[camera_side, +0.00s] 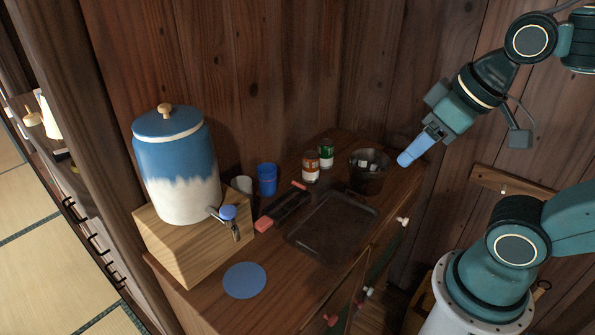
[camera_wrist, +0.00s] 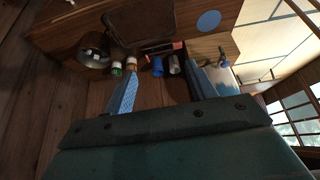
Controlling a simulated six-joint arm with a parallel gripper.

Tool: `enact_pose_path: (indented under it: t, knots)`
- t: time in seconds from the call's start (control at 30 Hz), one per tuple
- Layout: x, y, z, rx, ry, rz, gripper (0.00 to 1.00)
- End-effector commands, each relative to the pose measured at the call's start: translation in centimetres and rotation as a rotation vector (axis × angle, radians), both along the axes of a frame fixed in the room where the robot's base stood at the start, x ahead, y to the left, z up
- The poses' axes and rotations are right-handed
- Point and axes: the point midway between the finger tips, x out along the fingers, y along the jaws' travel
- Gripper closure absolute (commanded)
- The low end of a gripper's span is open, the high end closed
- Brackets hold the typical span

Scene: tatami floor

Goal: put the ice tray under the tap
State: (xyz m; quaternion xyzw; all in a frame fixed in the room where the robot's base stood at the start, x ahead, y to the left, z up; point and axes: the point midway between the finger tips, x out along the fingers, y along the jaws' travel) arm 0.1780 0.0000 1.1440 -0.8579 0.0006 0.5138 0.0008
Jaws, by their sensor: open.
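A narrow dark tray with red ends (camera_side: 287,208) lies on the wooden counter; it looks like the ice tray, though its cells are too small to make out. One red end (camera_wrist: 178,45) shows in the wrist view. The tap (camera_side: 229,214) has a blue knob and juts from the blue-and-white dispenser (camera_side: 178,170), which stands on a wooden block. A flat blue disc (camera_side: 245,280) lies on the counter below and in front of the tap. The wrist view shows nothing between the fingers (camera_wrist: 160,85).
A large dark flat pan (camera_side: 333,226) lies right of the narrow tray. Behind stand a blue cup (camera_side: 267,180), a pale cup (camera_side: 243,185), two jars (camera_side: 310,166) with orange and green labels, and a dark bucket (camera_side: 368,175). Wooden walls close off the back.

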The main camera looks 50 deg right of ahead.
Motion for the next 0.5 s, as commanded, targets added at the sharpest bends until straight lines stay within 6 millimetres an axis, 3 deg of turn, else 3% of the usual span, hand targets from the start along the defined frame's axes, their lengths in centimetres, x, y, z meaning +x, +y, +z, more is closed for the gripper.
enact_pose_path:
  t: [0.3,0.5]
  knots:
    - [0.2,0.0,0.1,0.003,0.002,-0.004,0.44]
    - [1.5,0.3,0.4,0.039,0.025,-0.052,0.44]
